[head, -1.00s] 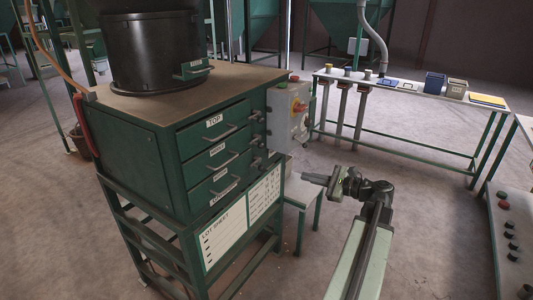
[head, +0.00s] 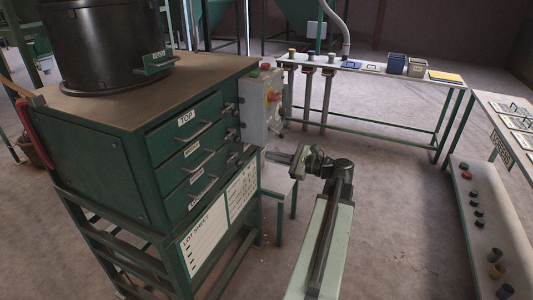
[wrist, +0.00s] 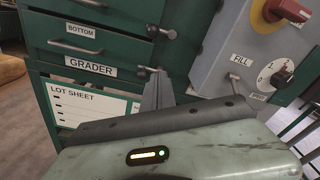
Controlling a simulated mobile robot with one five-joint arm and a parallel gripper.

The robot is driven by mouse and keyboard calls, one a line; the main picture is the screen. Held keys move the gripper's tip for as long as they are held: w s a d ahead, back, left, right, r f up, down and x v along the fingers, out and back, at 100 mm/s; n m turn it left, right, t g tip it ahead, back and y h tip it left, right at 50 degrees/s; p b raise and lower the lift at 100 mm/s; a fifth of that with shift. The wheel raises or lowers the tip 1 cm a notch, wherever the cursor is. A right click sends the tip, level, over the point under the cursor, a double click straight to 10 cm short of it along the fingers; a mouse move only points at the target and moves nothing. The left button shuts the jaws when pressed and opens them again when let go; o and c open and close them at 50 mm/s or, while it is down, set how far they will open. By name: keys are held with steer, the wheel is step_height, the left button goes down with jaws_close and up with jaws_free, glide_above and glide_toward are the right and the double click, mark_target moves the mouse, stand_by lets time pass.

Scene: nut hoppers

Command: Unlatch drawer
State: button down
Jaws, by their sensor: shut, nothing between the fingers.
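The green cabinet (head: 105,165) has a stack of drawers with bar handles, all looking shut. The upper one (head: 190,128) is labelled TOP. The lowest shows in the wrist view as the BOTTOM drawer (wrist: 50,38). Small metal latches (head: 230,107) sit at the drawers' right edge. In the wrist view one latch (wrist: 153,31) is beside the BOTTOM drawer and another (wrist: 146,71) is lower, beside the GRADER label. My gripper (wrist: 158,78) is shut and empty, its tips close to that lower latch; I cannot tell whether they touch. In the head view my gripper (head: 272,156) points left at the cabinet's right side.
A grey control box (head: 262,108) with a red switch juts out right of the drawers, close above my gripper. A small white stand (head: 276,180) is below.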

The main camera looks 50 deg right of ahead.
steer(key=w+a+r+p, duration=0.3)
steer(key=w, duration=0.5)
steer(key=shift+a, duration=0.35)
steer(key=shift+w+a, duration=0.1)
steer(key=shift+w, duration=0.05)
